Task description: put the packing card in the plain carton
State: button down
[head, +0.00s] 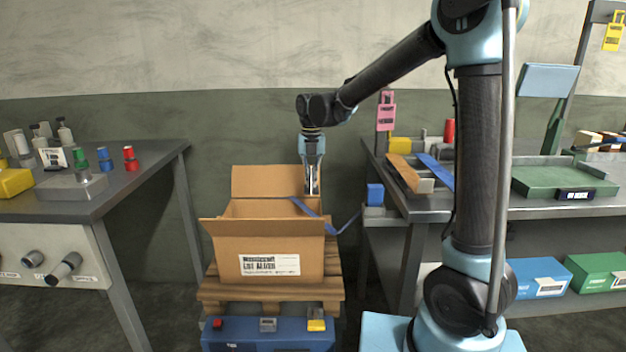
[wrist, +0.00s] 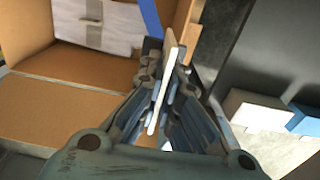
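An open cardboard carton (head: 265,250) with a white printed label on its front stands on a wooden pallet, flaps spread. It is the only carton I see. My gripper (head: 312,190) points down over the carton's right rear part. In the wrist view, my gripper (wrist: 163,95) is closed around a thin white card (wrist: 158,102), seen edge-on between the fingers. The carton's brown walls and flaps (wrist: 75,97) lie to the left there. A white wrapped pack (wrist: 110,25) shows inside the carton. The card's lower end and its height above the carton floor are hard to tell.
A blue strap (head: 345,222) hangs over the carton's right side. A blue case (head: 268,335) sits in front of the pallet (head: 270,291). Metal benches stand left (head: 120,190) and right (head: 545,207), the right one close to the carton, with a blue block (head: 375,194) at its edge.

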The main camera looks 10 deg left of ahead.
jog(key=shift+d+f, duration=0.1)
jog(key=shift+f, duration=2.4)
notch_tip(320, 180, down, 16)
jog(key=c, duration=2)
grip_release()
jog(key=shift+f, duration=0.1)
jog(key=shift+c, duration=0.2)
jog(key=o, duration=0.3)
dwell(0.8)
